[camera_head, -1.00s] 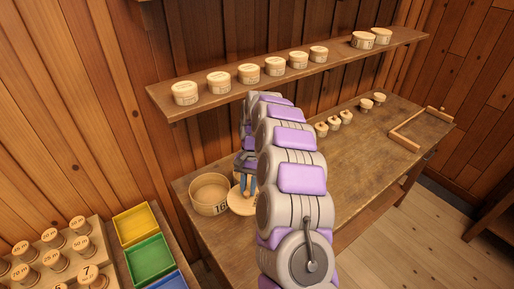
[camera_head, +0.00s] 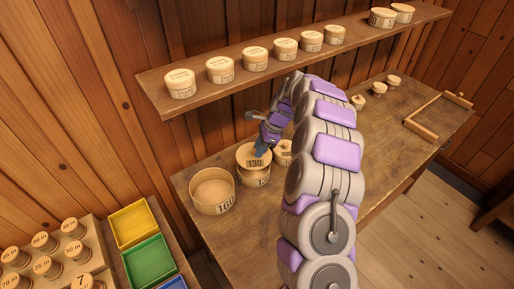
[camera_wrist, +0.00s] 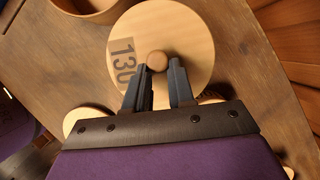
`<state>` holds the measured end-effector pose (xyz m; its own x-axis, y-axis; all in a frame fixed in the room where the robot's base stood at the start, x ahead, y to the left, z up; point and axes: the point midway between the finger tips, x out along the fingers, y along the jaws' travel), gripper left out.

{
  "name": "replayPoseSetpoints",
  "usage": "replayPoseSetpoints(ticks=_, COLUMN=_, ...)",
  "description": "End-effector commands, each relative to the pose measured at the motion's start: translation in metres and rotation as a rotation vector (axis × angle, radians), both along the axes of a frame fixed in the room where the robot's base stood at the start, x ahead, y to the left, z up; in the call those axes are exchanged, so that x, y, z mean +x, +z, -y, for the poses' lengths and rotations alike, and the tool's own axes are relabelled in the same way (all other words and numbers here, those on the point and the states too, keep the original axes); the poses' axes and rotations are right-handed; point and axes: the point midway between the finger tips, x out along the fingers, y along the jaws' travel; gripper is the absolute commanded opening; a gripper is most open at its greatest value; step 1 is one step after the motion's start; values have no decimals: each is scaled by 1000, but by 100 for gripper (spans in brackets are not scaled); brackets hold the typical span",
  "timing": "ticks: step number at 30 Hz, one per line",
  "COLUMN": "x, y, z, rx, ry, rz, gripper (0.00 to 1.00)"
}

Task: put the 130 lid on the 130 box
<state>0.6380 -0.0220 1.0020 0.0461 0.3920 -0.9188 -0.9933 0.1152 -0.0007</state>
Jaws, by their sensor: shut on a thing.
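The 130 lid (camera_head: 249,152) is a round pale wooden disc with a small knob and a printed 130. My gripper (camera_head: 262,150) is shut on its knob (camera_wrist: 157,61), one finger on each side in the wrist view. The lid's face (camera_wrist: 185,35) fills the middle of that view. The 130 box (camera_head: 254,181) is a round wooden box directly below the lid in the head view, its label partly hidden. The lid hides the box's opening. I cannot tell whether lid and box touch.
An open 160 box (camera_head: 212,193) stands close on the left. Another small labelled box (camera_head: 283,155) stands close on the right, partly behind my arm. A shelf (camera_head: 300,68) with several lidded boxes runs above the bench (camera_head: 395,125). Coloured trays (camera_head: 149,262) are at lower left.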

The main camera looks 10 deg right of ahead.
Motion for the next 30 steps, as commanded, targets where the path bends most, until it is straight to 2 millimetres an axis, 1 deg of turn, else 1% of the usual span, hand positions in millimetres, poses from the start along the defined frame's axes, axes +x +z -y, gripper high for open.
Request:
replayPoseSetpoints(ticks=1, x=0, y=-5, z=-1, rx=0, ry=0, rz=0, gripper=0)
replayPoseSetpoints(ticks=6, x=0, y=-16, z=-3, rx=-3, ry=1, rz=-1, gripper=0)
replayPoseSetpoints(ticks=18, x=0, y=-38, z=-3, rx=-2, ry=4, rz=-1, gripper=0)
replayPoseSetpoints(ticks=30, x=0, y=-44, z=-3, rx=-3, ry=2, rz=0, gripper=0)
